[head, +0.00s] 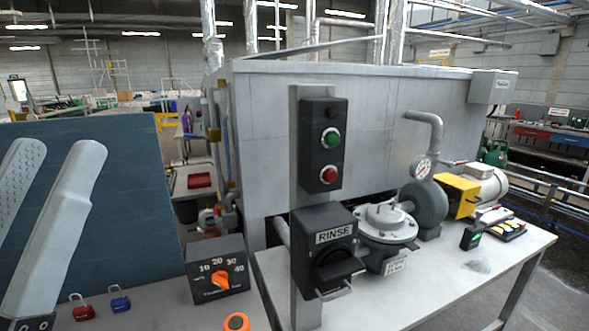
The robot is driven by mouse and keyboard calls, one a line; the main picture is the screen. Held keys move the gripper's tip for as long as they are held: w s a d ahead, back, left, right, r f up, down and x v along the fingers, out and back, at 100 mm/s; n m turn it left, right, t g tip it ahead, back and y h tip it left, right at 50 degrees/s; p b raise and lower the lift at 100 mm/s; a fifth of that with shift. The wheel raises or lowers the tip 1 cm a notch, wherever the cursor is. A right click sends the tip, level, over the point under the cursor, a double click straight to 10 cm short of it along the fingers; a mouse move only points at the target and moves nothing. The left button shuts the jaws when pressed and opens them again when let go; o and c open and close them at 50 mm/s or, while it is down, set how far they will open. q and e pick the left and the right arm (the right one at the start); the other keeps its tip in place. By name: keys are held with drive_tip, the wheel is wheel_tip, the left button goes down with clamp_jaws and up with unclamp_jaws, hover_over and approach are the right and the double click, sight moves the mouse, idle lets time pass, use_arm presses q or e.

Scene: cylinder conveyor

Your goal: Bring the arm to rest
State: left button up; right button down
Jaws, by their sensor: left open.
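My left gripper (58,152) is at the left edge of the head view. Its two light grey fingers point up and stand apart, with nothing between them. The fingers are in front of a dark blue panel (125,200); I cannot tell how far from it. The lower part of the gripper is cut off by the picture's edge. My right gripper is not in view.
A post carries a box with green and red buttons (322,145) and a RINSE switch box (318,262). A timer box (217,270), red padlock (83,311) and blue padlock (119,302) are near my gripper. A pump (428,203) stands on the right bench (420,296).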

use_arm(q)
wheel_tip(320, 180, up, 46)
drive_tip(key=p, duration=4.2)
drive_tip(key=shift+r, duration=0.1)
drive_tip(key=shift+c, duration=0.4)
